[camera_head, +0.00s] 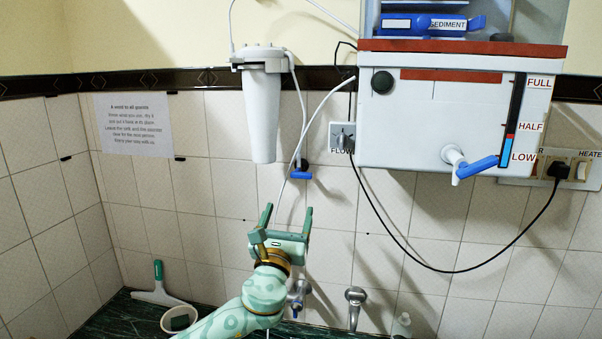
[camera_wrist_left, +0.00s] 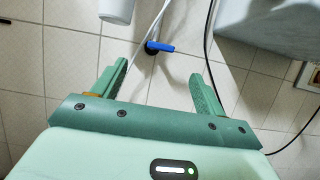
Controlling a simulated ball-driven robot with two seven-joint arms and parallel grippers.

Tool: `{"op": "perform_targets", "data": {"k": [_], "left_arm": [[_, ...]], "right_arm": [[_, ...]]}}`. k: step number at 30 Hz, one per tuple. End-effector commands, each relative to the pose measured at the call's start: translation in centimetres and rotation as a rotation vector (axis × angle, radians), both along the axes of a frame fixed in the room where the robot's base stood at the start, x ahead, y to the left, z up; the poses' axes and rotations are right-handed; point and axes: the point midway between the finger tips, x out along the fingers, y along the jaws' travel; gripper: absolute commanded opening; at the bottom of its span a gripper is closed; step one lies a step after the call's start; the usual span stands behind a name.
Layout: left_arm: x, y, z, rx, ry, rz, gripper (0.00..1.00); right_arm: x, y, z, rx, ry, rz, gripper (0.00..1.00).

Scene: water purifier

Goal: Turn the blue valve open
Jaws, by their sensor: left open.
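A small blue valve handle (camera_head: 302,175) sits on a dark fitting on the tiled wall, below the white filter cylinder (camera_head: 262,110). It also shows in the left wrist view (camera_wrist_left: 160,47), lying roughly sideways, ahead of and between the fingers. My left gripper (camera_head: 289,208) is green, open and empty, its fingers pointing up below the valve in the head view. The fingers also show in the left wrist view (camera_wrist_left: 165,64), apart from the valve. Another blue lever (camera_head: 478,168) is on the purifier's white tap. My right gripper is not in view.
The white purifier box (camera_head: 430,125) with level marks hangs at right. A white hose (camera_head: 305,130) runs beside the valve, and a black cable (camera_head: 400,248) loops under the box. Metal taps (camera_head: 354,300) stand low on the wall. Wall left of the valve is mostly clear.

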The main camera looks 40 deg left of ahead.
Motion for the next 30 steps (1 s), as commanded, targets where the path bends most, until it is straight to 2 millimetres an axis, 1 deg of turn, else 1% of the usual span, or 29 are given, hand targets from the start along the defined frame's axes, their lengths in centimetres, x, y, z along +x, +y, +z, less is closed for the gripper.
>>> {"op": "perform_targets", "data": {"k": [1, 2, 5, 9, 12, 15, 18, 21, 29, 30], "left_arm": [[0.9, 0.6, 0.8, 0.0, -0.003, 0.003, 0.73], [1.5, 0.9, 1.1, 0.0, -0.004, 0.002, 0.73], [3.6, 2.1, 2.1, -0.001, -0.004, 0.002, 0.73], [6.5, 3.7, 3.5, -0.003, -0.003, 0.003, 0.73], [8.3, 4.7, 4.2, -0.004, -0.002, 0.003, 0.73], [9.7, 5.4, 4.8, -0.006, -0.002, 0.001, 0.73], [10.6, 5.9, 5.1, -0.004, -0.001, 0.002, 0.73], [11.1, 6.2, 5.3, -0.005, 0.0, 0.0, 0.73], [11.3, 6.2, 5.3, -0.005, -0.001, -0.001, 0.73], [11.2, 6.2, 5.3, -0.005, -0.001, -0.001, 0.7]], "right_arm": [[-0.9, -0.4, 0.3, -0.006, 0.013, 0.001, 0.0], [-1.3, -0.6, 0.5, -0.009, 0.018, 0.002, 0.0], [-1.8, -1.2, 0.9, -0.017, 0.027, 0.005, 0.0], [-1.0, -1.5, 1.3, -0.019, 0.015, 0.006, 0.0], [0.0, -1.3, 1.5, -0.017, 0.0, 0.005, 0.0], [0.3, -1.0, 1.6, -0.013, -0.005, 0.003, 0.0], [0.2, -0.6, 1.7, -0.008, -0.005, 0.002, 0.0], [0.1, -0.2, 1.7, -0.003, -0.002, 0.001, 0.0], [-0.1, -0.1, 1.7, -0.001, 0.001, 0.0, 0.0], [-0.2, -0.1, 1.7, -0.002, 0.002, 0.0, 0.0]]}}
